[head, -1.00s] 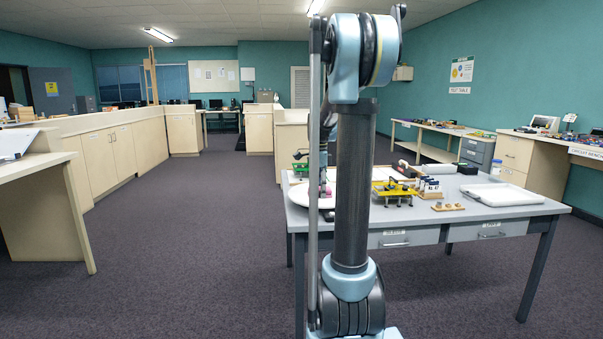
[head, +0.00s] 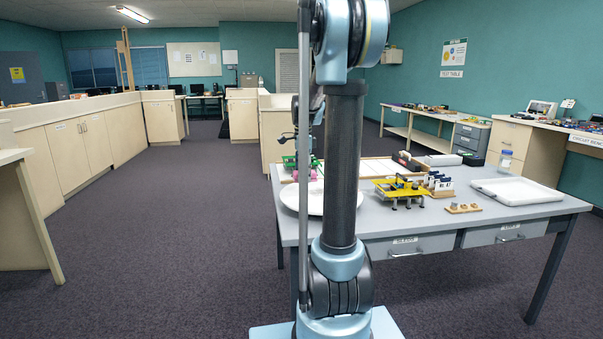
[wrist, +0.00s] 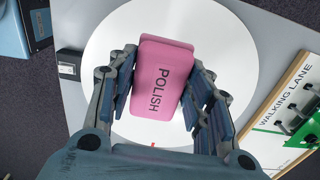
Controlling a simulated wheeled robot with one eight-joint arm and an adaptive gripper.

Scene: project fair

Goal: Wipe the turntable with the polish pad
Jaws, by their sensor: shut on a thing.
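The pink polish pad (wrist: 160,77), marked POLISH, is between the fingers of my gripper (wrist: 162,85) in the wrist view. My gripper is shut on it. Below the pad lies the white round turntable (wrist: 118,38), wider than the pad on all sides. I cannot tell from above whether the pad touches it. In the head view the turntable (head: 292,199) sits at the left end of the grey table, partly hidden by my arm. My gripper is mostly hidden behind my arm in the head view.
A board marked WALKING LANE (wrist: 290,110) lies beside the turntable. On the table (head: 408,222) stand a yellow walking model (head: 398,187), a card holder (head: 440,184), a small wooden block with knobs (head: 463,208) and a white tray (head: 517,191). Open carpet lies left of the table.

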